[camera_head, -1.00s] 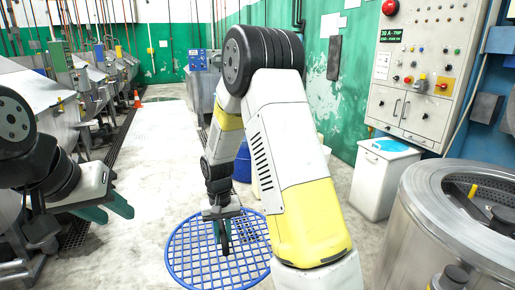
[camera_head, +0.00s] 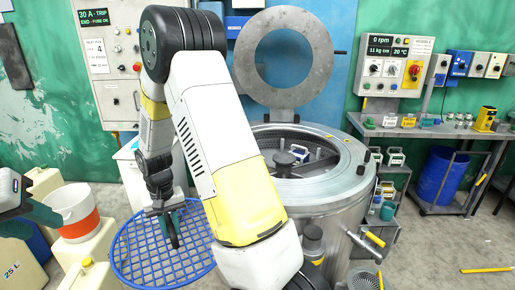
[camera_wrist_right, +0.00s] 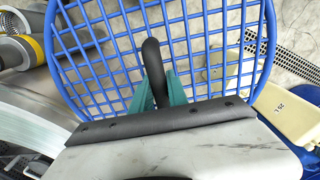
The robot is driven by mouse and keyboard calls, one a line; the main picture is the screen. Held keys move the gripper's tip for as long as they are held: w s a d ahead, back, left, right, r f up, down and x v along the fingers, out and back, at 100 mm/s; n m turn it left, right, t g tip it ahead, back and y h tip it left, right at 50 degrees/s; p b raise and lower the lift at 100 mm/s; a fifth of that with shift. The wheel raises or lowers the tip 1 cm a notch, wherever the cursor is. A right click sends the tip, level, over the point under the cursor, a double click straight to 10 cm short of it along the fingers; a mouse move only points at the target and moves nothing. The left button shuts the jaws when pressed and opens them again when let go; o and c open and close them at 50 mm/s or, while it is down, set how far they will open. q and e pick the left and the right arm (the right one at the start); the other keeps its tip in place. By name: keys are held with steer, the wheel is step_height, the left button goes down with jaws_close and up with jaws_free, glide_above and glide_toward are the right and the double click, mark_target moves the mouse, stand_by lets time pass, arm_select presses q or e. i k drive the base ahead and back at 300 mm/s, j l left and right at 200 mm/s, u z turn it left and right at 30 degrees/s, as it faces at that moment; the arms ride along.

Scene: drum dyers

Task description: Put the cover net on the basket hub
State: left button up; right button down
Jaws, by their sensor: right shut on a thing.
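The cover net is a round blue grid (camera_head: 135,262) with a dark upright handle (camera_wrist_right: 153,58) at its middle. My right gripper (camera_head: 172,222) is shut on that handle, its teal fingers (camera_wrist_right: 160,90) on either side of it.
An orange and white bucket (camera_head: 75,215) and beige canisters (camera_head: 18,268) stand at left near the net. A wall control panel (camera_head: 398,60) and workbench (camera_head: 440,130) are at right. A blue barrel (camera_head: 438,178) is under the bench. Floor at right is mostly clear.

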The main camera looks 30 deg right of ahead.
mark_target(284, 157)
steer(key=i+l+z, duration=0.1)
steer(key=i+z, duration=0.7)
steer(key=i+u, duration=0.1)
steer(key=i, duration=0.2)
steer(key=i+l+u, duration=0.1)
steer(key=i, duration=0.25)
steer(key=l, duration=0.05)
